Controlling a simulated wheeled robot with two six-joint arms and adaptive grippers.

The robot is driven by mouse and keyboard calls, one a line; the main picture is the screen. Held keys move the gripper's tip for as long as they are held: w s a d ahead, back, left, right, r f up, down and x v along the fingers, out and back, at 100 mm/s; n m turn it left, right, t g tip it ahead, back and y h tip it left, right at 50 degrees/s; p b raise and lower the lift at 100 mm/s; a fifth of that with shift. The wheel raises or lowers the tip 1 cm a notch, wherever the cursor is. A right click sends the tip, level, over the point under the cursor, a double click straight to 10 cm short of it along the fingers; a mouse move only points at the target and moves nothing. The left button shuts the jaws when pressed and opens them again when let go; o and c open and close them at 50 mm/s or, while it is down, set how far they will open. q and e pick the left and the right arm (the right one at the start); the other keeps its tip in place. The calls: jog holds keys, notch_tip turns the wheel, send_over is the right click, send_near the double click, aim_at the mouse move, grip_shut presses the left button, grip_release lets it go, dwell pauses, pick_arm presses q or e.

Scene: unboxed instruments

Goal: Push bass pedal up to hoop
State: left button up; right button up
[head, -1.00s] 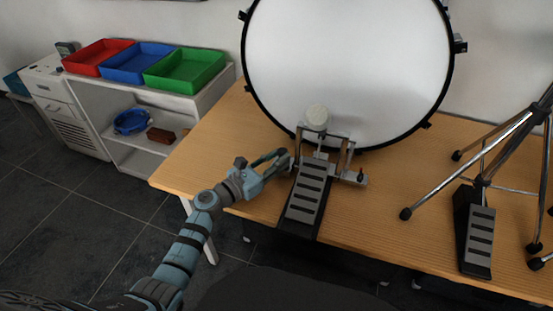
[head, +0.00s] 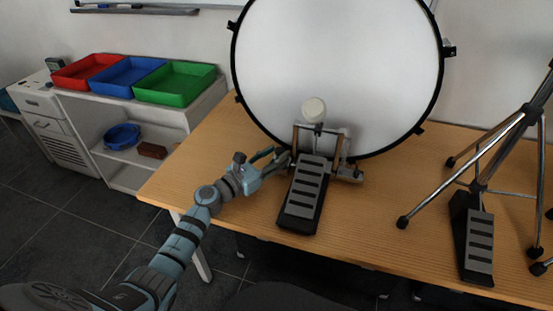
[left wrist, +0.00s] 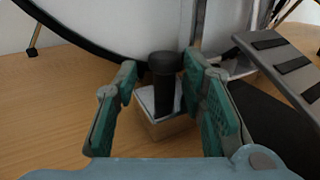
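The bass pedal (head: 303,192) stands on the table in front of the bass drum (head: 340,70), with its footboard toward me and its pale round beater (head: 314,110) upright before the drum head. Its frame is at the lower part of the dark hoop (head: 379,152); I cannot tell whether they touch. My left gripper (head: 281,159) is at the left side of the pedal frame. In the left wrist view its fingers are open around a dark upright knob (left wrist: 166,82) on a small block at the pedal's side, with gaps visible. My right gripper is not in view.
A hi-hat stand with splayed legs (head: 500,150) and a second pedal (head: 476,243) stand on the right of the table (head: 385,225). A white shelf with red, blue and green trays (head: 175,84) is at the left. The table left of my gripper is clear.

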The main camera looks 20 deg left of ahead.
pick_arm(q)
jog(key=shift+s, duration=0.1)
jog(key=shift+s+a+f, duration=0.1)
jog(key=shift+s, duration=0.25)
jog(key=v, duration=1.1)
jog(key=shift+a, duration=0.1)
